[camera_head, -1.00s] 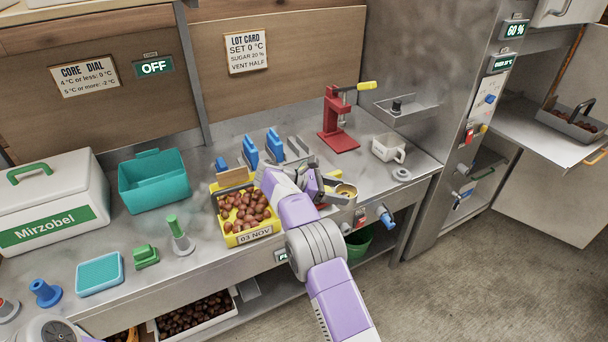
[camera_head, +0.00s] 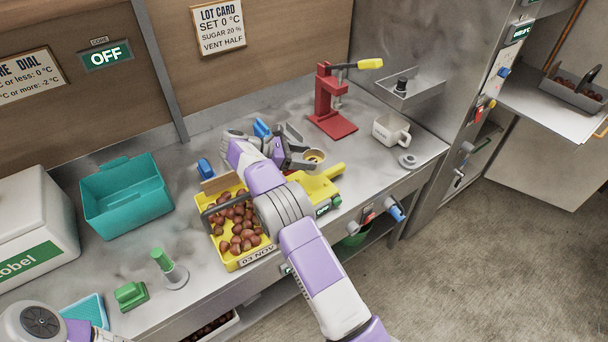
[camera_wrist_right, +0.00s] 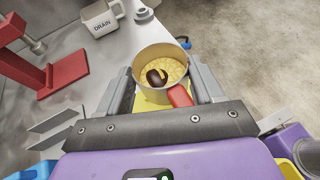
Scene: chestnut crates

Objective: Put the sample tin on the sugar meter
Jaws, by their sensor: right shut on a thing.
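The sample tin (camera_head: 314,157) is a small round brass-coloured tin. In the right wrist view the tin (camera_wrist_right: 160,68) shows yellow contents, a dark chestnut and a red tab on its near side. My right gripper (camera_head: 300,160) is shut on the tin, with one jaw on either side. What looks like the sugar meter (camera_head: 322,187) is a yellow device with a small green display, beside the chestnut crate. The tin appears just behind it, and yellow shows under the tin in the wrist view. I cannot tell whether they touch. My left gripper is out of view.
The yellow crate (camera_head: 233,262) of chestnuts stands left of my right forearm. A red press (camera_head: 332,124), a white DRAIN jug (camera_head: 390,131) and a grey ring (camera_head: 408,161) stand at right. A teal bin (camera_head: 126,204) and green stamp (camera_head: 130,295) are at left.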

